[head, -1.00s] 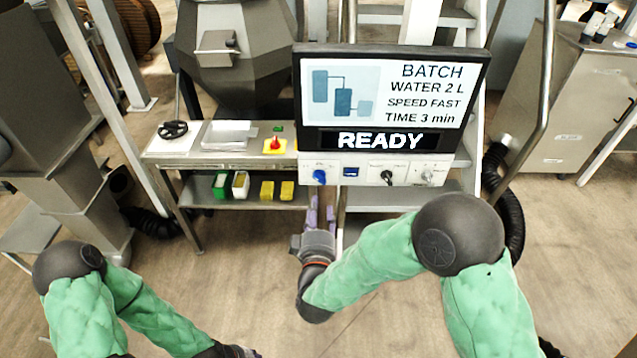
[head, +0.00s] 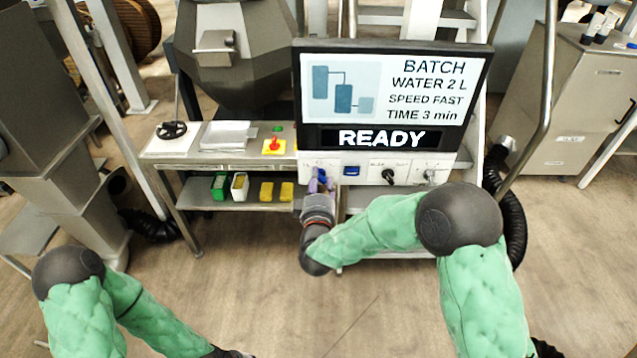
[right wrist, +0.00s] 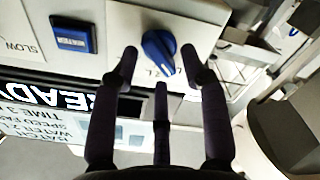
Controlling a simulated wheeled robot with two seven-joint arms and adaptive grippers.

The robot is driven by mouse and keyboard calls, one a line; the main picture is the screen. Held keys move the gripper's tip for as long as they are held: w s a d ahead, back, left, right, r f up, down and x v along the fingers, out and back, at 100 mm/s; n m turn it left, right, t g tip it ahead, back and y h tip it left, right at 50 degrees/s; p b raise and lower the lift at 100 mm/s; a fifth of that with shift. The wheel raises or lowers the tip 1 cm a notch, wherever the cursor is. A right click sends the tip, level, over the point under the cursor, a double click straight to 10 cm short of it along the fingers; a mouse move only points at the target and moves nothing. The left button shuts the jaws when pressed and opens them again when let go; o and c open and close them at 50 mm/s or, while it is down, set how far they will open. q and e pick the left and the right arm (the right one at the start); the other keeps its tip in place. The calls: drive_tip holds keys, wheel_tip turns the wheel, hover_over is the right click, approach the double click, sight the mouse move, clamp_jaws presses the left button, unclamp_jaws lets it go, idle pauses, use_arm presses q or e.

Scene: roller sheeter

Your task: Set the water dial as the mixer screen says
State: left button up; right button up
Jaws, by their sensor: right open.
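The mixer screen (head: 388,95) reads BATCH, WATER 2 L, SPEED FAST, TIME 3 min, with READY below. The blue water dial (right wrist: 158,52) is on the pale control panel under the screen; its lettering is partly hidden and its exact setting is unclear. In the head view my right gripper (head: 319,184) is at the panel's left end and covers most of the dial. In the right wrist view its dark fingers (right wrist: 160,62) are open, with fingertips either side of the dial and no clear grip on it. My left gripper (head: 236,353) is barely visible at the bottom edge.
A blue square button (right wrist: 74,36) and a black knob (head: 388,175) are also on the panel. The floor in front is clear.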

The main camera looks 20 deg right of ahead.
clamp_jaws()
drive_tip(key=shift+m, duration=0.3)
drive_tip(key=m+b, duration=0.2)
drive_tip(key=m, duration=0.1)
drive_tip(key=shift+d+f+m, duration=0.1)
drive_tip(key=shift+d+m, duration=0.05)
drive_tip(key=shift+m, duration=0.15)
drive_tip(key=shift+s+d+m+b, duration=0.15)
drive_tip(key=shift+m+b, duration=1.15)
drive_tip(key=shift+m, duration=1)
unclamp_jaws()
